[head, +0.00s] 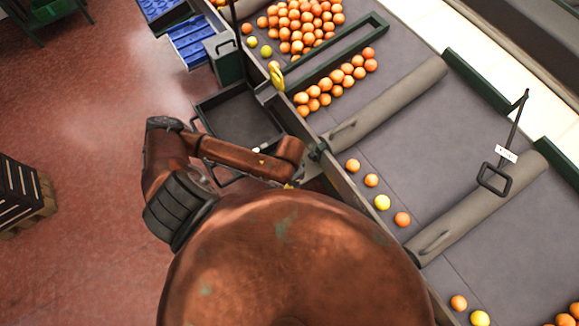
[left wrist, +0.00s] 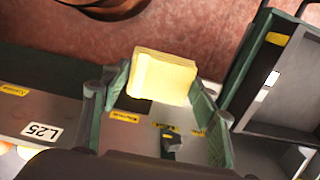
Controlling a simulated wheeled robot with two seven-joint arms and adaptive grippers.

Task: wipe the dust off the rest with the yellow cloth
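The yellow cloth (left wrist: 163,78) looks like a thick folded pad in the left wrist view. It sits between the green fingertips of my left gripper (left wrist: 162,88), which touch its two sides. Below it in that picture is a dark grey surface with small yellow labels and a small dark block (left wrist: 172,145). I cannot tell which part is the rest, and no dust can be made out. In the head view my left arm reaches right to the conveyor's edge, and its gripper is hidden there. My right gripper is not in view.
The grey conveyor (head: 400,125) carries many oranges (head: 303,25) and a few yellow fruits (head: 382,202). A dark tray (head: 205,103) hangs beside it, with blue crates (head: 190,40) beyond. Red floor at left is mostly clear.

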